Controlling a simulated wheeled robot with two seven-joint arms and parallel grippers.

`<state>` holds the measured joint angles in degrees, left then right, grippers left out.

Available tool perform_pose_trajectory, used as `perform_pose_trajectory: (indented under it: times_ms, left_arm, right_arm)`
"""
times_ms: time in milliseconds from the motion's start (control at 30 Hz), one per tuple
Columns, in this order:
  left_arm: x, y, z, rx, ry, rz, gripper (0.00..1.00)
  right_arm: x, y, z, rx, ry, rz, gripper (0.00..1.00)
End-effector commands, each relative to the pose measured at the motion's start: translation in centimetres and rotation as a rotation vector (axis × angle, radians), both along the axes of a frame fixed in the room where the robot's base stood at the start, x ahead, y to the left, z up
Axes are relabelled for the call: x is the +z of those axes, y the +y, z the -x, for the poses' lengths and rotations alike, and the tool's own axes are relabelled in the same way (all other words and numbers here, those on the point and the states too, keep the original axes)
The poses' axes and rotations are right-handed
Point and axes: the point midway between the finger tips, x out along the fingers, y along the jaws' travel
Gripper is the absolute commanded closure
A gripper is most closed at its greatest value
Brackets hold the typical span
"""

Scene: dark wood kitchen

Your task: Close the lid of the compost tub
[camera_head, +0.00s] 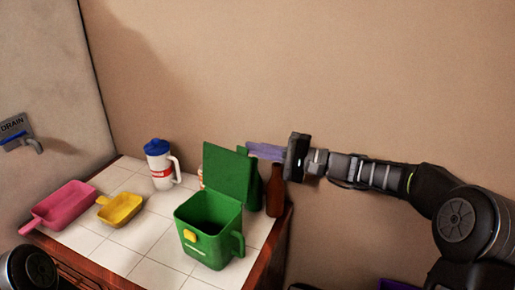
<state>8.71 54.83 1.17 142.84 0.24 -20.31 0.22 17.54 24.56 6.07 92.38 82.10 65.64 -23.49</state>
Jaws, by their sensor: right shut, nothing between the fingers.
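The green compost tub (210,245) stands on the white tiled counter, with a yellow latch on its front and a handle at its right. Its green lid (227,172) is open and stands upright at the back of the tub, so the dark inside shows. My right gripper (250,149) comes in from the right, with its bluish-purple fingers shut and empty. The fingertips are near the lid's upper right corner; I cannot tell whether they touch it. My left gripper is not in view; only a dark part of my arm shows at the lower left.
A brown bottle (274,190) stands right of the lid, below my right gripper, with a dark green bottle (255,192) beside it. A white jug with a blue lid (159,165) stands at the back. Pink (64,205) and yellow (120,208) scoops lie left. Bare tiles lie between.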

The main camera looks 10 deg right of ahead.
Motion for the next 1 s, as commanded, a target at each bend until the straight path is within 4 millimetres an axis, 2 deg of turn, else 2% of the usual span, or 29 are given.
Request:
perform_pose_trajectory:
  times_ms: [267, 467, 667, 1000]
  left_arm:
    - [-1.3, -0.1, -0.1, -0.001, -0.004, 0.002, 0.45]
    - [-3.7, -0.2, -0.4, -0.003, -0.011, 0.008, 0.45]
    - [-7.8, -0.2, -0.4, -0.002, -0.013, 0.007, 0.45]
    - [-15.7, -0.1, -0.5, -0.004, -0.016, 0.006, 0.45]
  right_arm:
    - [-0.1, 0.3, 0.3, 0.001, -0.031, 0.029, 1.0]
    - [-0.1, 1.0, 1.1, 0.001, -0.098, 0.091, 1.0]
    - [0.0, 2.3, 2.5, 0.0, -0.206, 0.192, 1.0]
    - [-0.5, 5.6, 5.9, 0.001, -0.437, 0.409, 1.0]
